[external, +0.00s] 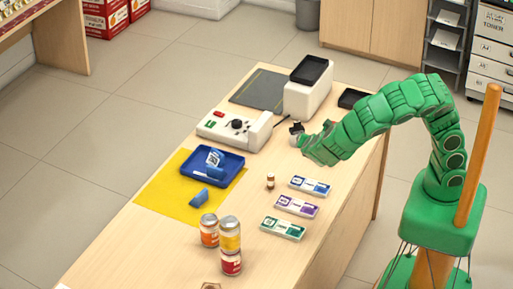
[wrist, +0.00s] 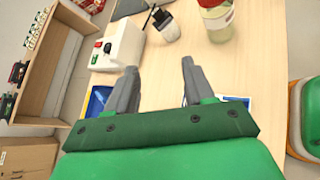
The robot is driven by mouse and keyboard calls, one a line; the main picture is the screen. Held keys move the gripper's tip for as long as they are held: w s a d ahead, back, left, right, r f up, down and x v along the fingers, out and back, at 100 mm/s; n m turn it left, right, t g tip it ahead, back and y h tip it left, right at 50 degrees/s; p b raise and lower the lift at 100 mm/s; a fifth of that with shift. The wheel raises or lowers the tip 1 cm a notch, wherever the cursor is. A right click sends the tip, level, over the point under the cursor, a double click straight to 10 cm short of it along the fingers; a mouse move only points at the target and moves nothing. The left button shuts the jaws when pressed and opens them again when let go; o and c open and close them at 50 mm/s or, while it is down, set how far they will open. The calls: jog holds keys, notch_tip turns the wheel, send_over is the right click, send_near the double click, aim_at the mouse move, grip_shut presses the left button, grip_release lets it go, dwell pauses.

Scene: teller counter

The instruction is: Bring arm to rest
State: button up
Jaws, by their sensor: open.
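My green arm rises from its base at the right of the external view and reaches left over the counter (external: 150,235), bent down at its end. My gripper (wrist: 157,68) shows in the wrist view with its two grey fingers wide apart. Only the counter top shows between them; nothing is held. In the external view the green hand is beside the white machine's right end, and its fingers cannot be made out.
A white machine (external: 236,128), a pale cup with dark items (wrist: 166,26) and a bottle (wrist: 216,18) are near my gripper. A blue tray (external: 212,167), cans (external: 230,248), a small bottle (external: 270,181) and labelled packs (external: 297,206) stand farther along the counter.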

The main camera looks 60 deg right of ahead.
jog(key=s+d+r+m+g+y, duration=0.4)
jog(key=s+d+r+m+g, duration=0.2)
jog(key=s+d+r+m, duration=0.55)
jog(key=s+a+r+m+g+y, duration=0.1)
jog(key=s+m+y, duration=0.5)
jog(key=s, duration=1.5)
jog(key=shift+s+a+r+m+g, duration=0.15)
jog(key=shift+s+a+m+g, duration=0.15)
jog(key=shift+a+m+g, duration=0.45)
